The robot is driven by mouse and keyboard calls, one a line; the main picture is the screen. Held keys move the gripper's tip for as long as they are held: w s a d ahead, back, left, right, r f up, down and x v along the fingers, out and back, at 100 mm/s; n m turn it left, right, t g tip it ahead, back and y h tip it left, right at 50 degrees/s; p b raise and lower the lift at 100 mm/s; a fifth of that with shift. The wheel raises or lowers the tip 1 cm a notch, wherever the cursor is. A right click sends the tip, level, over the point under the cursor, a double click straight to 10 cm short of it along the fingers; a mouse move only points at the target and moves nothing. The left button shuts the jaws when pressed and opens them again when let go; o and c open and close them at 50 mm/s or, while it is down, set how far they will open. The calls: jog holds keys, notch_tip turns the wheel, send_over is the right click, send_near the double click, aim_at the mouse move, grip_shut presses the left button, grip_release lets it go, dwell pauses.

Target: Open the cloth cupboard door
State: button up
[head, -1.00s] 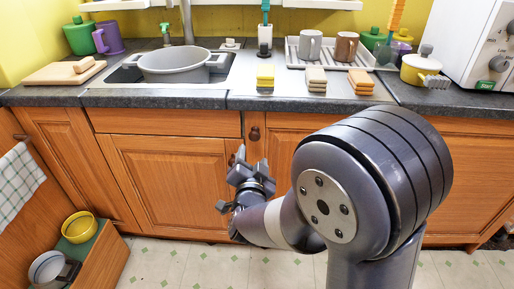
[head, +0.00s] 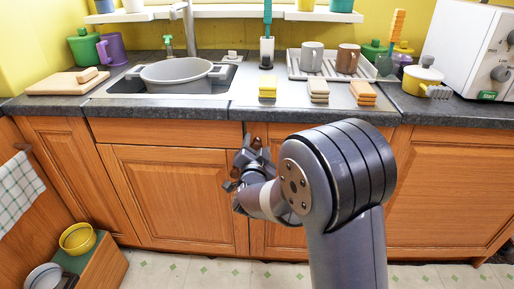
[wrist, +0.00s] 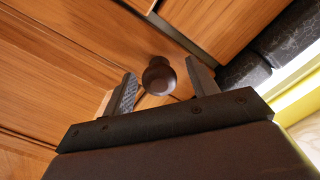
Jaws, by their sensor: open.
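A round dark brown knob (wrist: 158,76) on a wooden cupboard front shows in the wrist view. My gripper (wrist: 162,68) is open, with one finger on each side of the knob; contact is not clear. In the head view my gripper (head: 245,165) is in front of the cupboards below the worktop, at the right edge of a wide panelled door (head: 175,195). It hides the knob area there. The doors look shut. A checked cloth (head: 14,192) hangs at the far left; I cannot tell which door is the cloth cupboard's.
The worktop (head: 190,110) runs above the doors, with a sink basin (head: 178,76), sponges and a mug rack (head: 330,70). A box (head: 100,262) with bowls stands on the floor at left. The floor (head: 190,272) in front of the doors is mostly clear.

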grip_shut()
dwell(0.7)
